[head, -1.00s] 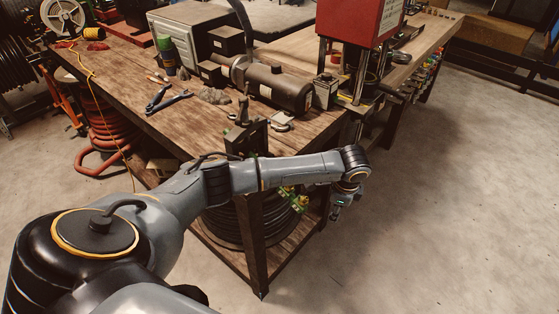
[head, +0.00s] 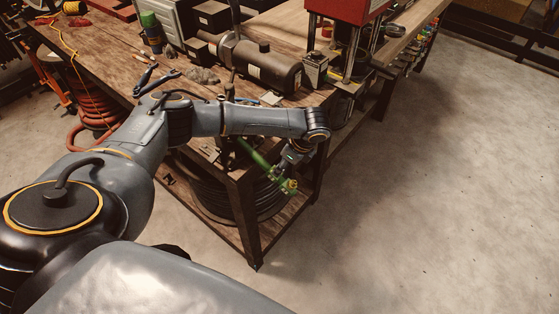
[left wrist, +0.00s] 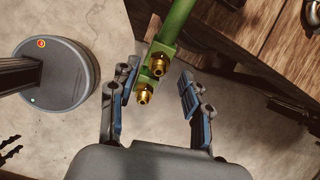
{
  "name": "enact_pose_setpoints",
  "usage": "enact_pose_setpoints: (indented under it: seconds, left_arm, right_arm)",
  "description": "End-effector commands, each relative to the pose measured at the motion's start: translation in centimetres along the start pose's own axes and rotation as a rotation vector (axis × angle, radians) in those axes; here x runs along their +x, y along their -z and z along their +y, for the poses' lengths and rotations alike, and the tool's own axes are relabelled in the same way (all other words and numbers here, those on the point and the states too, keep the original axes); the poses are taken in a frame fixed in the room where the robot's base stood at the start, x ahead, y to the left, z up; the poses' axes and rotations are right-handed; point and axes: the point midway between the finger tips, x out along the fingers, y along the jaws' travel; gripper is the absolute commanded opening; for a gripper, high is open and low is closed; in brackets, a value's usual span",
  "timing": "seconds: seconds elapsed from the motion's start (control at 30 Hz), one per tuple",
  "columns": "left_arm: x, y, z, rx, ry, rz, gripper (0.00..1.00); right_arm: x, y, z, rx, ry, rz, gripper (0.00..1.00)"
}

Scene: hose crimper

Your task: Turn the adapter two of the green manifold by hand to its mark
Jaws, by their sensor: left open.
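The green manifold (head: 255,155) juts out from the workbench's near corner as a green bar, with a block and brass fittings at its outer end. In the left wrist view the manifold (left wrist: 180,25) comes down from the top, and two brass adapters show: an upper one (left wrist: 159,65) and a lower one (left wrist: 143,95). I cannot tell which is adapter two, and no mark is readable. My left gripper (left wrist: 156,84) is open, with its fingers on either side of the manifold's end and visible gaps to the adapters. My right gripper is not in view.
The wooden workbench (head: 100,75) carries a dark cylindrical machine (head: 262,65) and pliers (head: 150,80). A red press (head: 345,10) stands farther back. A coil of black hose (head: 215,200) lies on the lower shelf. The floor to the right is clear.

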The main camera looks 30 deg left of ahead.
Motion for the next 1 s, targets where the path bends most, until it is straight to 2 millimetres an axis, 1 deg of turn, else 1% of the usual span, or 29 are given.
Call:
enact_pose_setpoints:
  seconds: [0.03, 0.1, 0.23, 0.4, 0.6, 0.67, 0.7, 0.77, 0.8, 0.83, 0.87, 1.0]
  left_arm:
    - [0.7, -0.1, 0.1, 0.000, -0.003, -0.002, 0.48]
    - [1.7, 0.0, 0.1, -0.001, -0.003, 0.000, 0.48]
    - [3.0, 0.0, 0.0, 0.000, -0.001, 0.000, 0.48]
    - [3.5, 0.1, 0.0, 0.000, 0.001, 0.001, 0.48]
    - [3.6, 0.1, 0.0, 0.000, 0.001, 0.001, 0.48]
    - [3.6, 0.1, 0.0, 0.000, 0.001, 0.001, 0.36]
    - [3.5, 0.1, 0.0, 0.000, 0.001, 0.001, 0.28]
    - [3.5, 0.1, 0.0, 0.000, 0.001, 0.001, 0.15]
    - [3.5, 0.1, 0.0, 0.000, 0.001, 0.001, 0.07]
    - [3.5, 0.1, 0.0, 0.000, 0.001, 0.001, 0.01]
    - [3.5, 0.1, 0.0, 0.000, 0.001, 0.001, 0.00]
    - [3.5, 0.1, 0.0, -0.002, 0.001, 0.001, 0.00]
  right_arm:
    - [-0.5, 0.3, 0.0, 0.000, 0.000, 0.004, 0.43]
    - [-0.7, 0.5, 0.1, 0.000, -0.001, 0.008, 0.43]
    - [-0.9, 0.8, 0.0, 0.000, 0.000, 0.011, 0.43]
    - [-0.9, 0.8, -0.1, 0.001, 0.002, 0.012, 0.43]
    - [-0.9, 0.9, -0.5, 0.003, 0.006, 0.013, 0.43]
    - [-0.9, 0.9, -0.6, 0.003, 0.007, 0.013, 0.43]
    - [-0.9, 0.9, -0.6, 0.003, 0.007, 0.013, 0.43]
    - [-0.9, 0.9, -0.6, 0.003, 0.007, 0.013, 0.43]
    - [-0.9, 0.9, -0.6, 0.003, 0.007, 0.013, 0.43]
    - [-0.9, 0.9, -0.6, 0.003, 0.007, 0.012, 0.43]
    - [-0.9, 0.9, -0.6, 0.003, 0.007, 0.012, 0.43]
    - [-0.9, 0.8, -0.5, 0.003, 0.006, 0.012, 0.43]
